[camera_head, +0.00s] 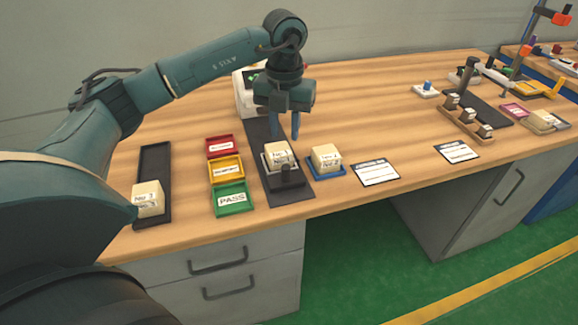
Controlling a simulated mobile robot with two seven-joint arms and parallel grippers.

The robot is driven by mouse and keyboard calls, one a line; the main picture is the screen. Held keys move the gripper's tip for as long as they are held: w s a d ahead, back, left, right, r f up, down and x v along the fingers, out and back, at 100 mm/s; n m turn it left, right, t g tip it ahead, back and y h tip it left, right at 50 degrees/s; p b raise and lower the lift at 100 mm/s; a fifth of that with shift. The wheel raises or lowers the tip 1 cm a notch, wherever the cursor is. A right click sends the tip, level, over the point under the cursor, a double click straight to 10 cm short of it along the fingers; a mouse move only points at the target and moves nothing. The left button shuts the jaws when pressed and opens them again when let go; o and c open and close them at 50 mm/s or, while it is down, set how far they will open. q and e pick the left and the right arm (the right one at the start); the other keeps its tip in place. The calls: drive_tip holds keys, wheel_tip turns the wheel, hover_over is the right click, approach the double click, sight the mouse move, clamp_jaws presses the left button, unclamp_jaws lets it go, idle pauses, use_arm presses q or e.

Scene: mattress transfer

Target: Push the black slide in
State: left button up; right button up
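The black slide (287,178) is a dark carriage with an upright knob at its front, at the near end of a black track (263,133). A cream block (283,161) with printed text sits in its holder. The track runs back to a white device (240,102) with a dark screen, partly hidden by my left arm. My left gripper (286,126) points down over the track, behind the block and in front of the device. Its fingers are apart with nothing between them. It appears clear of the slide. My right gripper is not in view.
Right of the slide, a cream block (326,157) sits on a blue tray (329,174). Left are red (221,146), yellow (226,169) and green (232,198) trays. A black rack (154,168) holds cream blocks further left. Two white cards lie to the right.

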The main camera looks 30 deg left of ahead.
sight(285, 167)
use_arm(q)
wheel_tip(285, 167, down, 12)
drive_tip(key=shift+d+f, duration=0.1)
drive_tip(key=shift+f, duration=0.1)
drive_tip(key=shift+c, duration=0.3)
clamp_jaws()
idle(0.3)
